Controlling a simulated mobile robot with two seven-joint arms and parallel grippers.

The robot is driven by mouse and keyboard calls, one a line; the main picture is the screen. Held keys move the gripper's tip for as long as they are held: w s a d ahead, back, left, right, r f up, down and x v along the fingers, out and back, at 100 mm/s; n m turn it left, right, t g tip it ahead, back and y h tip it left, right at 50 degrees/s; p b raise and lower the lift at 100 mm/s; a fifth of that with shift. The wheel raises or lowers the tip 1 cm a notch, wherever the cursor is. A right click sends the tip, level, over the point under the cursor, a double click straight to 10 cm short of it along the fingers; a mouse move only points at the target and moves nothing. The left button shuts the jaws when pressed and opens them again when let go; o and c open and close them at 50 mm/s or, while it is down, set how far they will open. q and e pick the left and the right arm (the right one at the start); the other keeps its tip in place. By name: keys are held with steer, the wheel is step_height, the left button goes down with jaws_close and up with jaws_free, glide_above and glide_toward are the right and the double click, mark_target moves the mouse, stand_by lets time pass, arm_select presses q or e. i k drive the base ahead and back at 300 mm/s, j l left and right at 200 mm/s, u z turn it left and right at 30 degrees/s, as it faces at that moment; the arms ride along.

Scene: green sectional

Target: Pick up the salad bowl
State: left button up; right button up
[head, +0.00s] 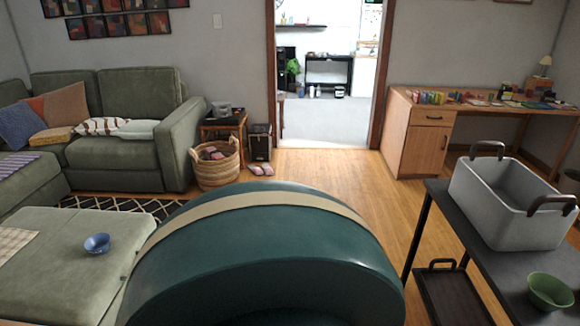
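Two bowls show in the head view. A small blue bowl (97,243) sits upright on the pale green ottoman (60,280) at the lower left. A green bowl (550,291) stands upright on the dark table (487,268) at the lower right, near the picture's edge. I cannot tell for sure which of them is the salad bowl. Both bowls look empty. Neither of my grippers is in view.
A large dark green rounded form with a beige band (250,203) fills the lower middle and hides the floor there. A grey bin with brown handles (510,222) stands on the dark table. Open wood floor (330,172) leads to the doorway.

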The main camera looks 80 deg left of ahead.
mark_target(99, 244)
steer(key=u, duration=4)
steer(key=i+l+u, duration=0.1)
steer(key=i+l, duration=0.7)
steer(key=i+l+u, duration=0.15)
steer(key=i+l, duration=0.2)
steer(key=i+l+u, duration=0.1)
steer(key=i+l, duration=0.25)
steer(key=l, duration=0.25)
steer(key=i+l+u, duration=0.1)
steer(key=i+l, duration=0.25)
steer(key=l, duration=0.15)
steer(key=i+l, duration=0.3)
steer(key=i, duration=0.15)
steer(key=i+l+u, duration=0.1)
steer(key=i+l, duration=0.25)
steer(key=i, duration=0.1)
